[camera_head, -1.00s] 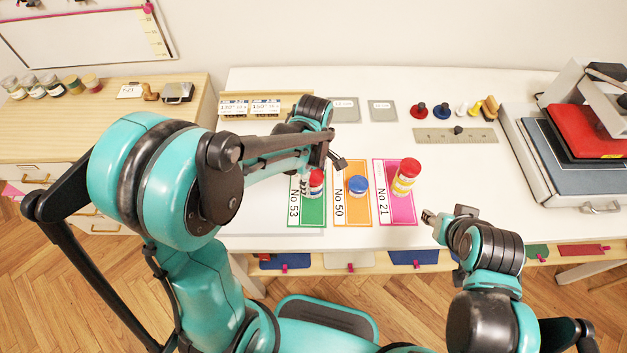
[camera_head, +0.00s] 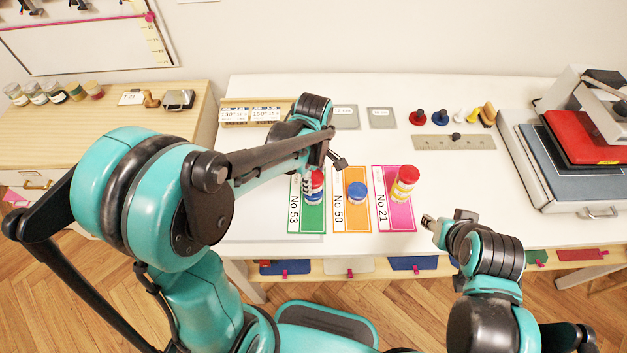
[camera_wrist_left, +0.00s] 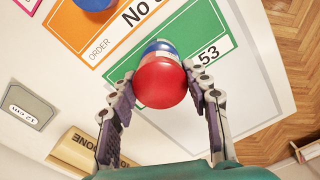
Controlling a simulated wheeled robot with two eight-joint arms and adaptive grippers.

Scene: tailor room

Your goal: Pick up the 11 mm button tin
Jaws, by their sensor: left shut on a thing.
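A round tin with a red top (camera_head: 317,178) stands over blue-and-white tins (camera_head: 314,198) on the green No 53 card (camera_head: 311,222). No 11 mm marking is readable on any of them. My left gripper (camera_head: 323,171) is shut on the red-topped tin, which partly hides behind its fingers. In the left wrist view the red top (camera_wrist_left: 162,84) sits between the two fingers, with blue (camera_wrist_left: 160,46) showing behind it. I cannot tell whether the red tin touches the tins below. My right gripper (camera_head: 440,222) hangs near the table's front edge; its opening is unclear.
A blue-topped tin (camera_head: 357,191) stands on the orange No 50 card (camera_head: 351,222). A red-and-yellow stack (camera_head: 404,182) stands on the pink No 21 card (camera_head: 398,215). A ruler (camera_head: 440,142) and small stamps lie behind. A heavy press (camera_head: 590,150) stands at the right.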

